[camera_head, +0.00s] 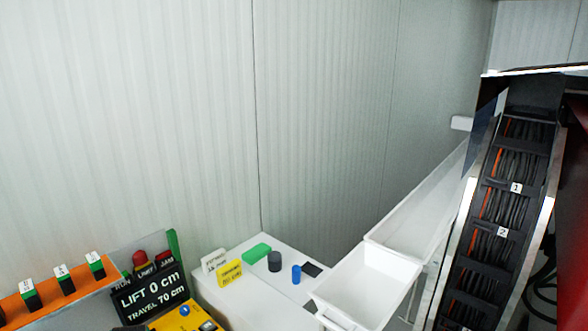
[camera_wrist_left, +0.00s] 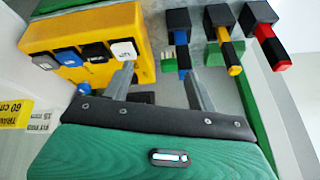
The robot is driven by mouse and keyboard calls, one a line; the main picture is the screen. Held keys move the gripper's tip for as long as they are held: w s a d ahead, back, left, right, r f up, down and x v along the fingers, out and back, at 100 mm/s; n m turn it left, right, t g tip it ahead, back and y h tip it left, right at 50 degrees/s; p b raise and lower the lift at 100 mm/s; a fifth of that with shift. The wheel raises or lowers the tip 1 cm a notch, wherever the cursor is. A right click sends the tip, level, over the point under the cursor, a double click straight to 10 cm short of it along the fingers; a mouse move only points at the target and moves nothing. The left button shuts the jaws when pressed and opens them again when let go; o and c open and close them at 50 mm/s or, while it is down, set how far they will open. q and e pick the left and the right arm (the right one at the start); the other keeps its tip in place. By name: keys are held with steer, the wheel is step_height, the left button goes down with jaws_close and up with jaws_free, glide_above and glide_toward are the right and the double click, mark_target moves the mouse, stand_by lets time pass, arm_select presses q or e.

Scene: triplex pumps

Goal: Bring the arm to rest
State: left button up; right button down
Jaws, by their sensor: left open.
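My left gripper (camera_wrist_left: 158,72) shows in the left wrist view with its two grey fingers apart and nothing visible between them. Its green and black body fills the bottom of that view. The fingertips are by a yellow control box (camera_wrist_left: 105,25) with blue, black and white buttons; I cannot tell whether they touch it. In the head view the yellow box (camera_head: 180,318) shows partly at the bottom edge, below a black display (camera_head: 150,293) reading LIFT 0 cm, TRAVEL 70 cm. My right gripper is not in view.
An orange panel (camera_head: 75,285) with switches is at the left. A white table (camera_head: 240,305) holds a green block (camera_head: 257,251), a black cylinder (camera_head: 274,261) and a blue cylinder (camera_head: 296,275). White trays (camera_head: 365,285) stand right of it, near a cable chain (camera_head: 508,205).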

arm_select(q)
steer(key=s+d+f+m+h, duration=0.1)
steer(key=s+d+m+h, duration=0.15)
steer(key=s+d, duration=0.45)
steer(key=s+d+f+m+h, duration=0.1)
steer(key=s+d+m, duration=0.2)
steer(key=s, duration=0.8)
steer(key=s+d+f+m+h, duration=0.1)
steer(key=s+d+m, duration=0.2)
steer(key=s+d, duration=0.4)
step_height(320, 180, down, 32)
steer(key=a+g+b, duration=0.1)
steer(key=b, duration=0.3)
steer(key=s+a+f+g+b, duration=0.1)
steer(key=s+a+f, duration=0.1)
steer(key=s+f, duration=0.8)
steer(key=s+a+f+b, duration=0.2)
steer(key=s+f, duration=0.8)
steer(key=f, duration=0.5)
steer(key=shift+s+f+g, duration=0.35)
steer(key=shift+s+g, duration=0.05)
